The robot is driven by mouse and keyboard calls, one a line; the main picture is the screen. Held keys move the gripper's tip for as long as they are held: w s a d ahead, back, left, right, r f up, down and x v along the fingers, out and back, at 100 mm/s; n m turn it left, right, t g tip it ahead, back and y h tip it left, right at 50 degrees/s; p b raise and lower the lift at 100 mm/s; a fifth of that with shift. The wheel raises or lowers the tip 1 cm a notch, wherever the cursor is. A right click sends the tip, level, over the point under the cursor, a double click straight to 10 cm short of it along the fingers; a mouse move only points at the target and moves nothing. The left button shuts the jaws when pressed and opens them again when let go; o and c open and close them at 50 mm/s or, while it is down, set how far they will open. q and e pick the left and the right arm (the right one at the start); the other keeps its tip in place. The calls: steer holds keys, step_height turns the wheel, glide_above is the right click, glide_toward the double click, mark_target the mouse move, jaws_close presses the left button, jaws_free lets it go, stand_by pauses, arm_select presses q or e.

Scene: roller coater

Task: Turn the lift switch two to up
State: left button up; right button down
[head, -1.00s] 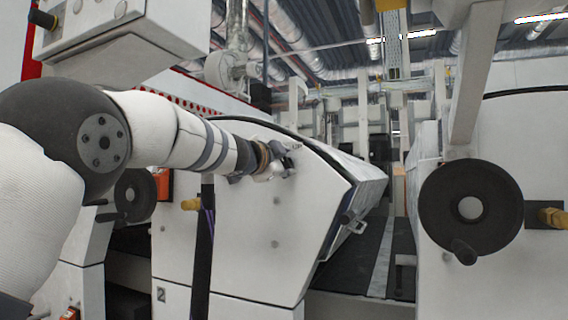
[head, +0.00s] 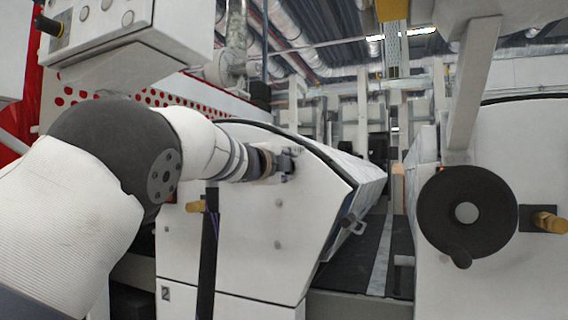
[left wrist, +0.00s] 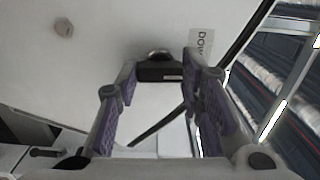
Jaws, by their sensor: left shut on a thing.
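The lift switch (left wrist: 160,72) is a dark knob on a white machine panel, seen at the upper middle of the left wrist view. My left gripper (left wrist: 162,88) has its purple-padded fingers on both sides of it and is shut on it. My right gripper is not in view.
A black handwheel (head: 440,215) is on the white machine at right. A dark walkway (head: 350,258) runs between the machines. A grey control box (head: 120,45) overhangs at upper left.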

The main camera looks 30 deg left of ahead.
arm_select(q)
steer(key=m, duration=0.6)
steer(key=shift+m, duration=0.3)
stand_by(0.5)
steer(key=o, duration=1.2)
steer(key=shift+c, duration=0.2)
steer(key=shift+s, duration=0.1)
steer(key=s, duration=1.1)
steer(key=shift+s+d, duration=0.35)
steer(key=shift+s, duration=0.05)
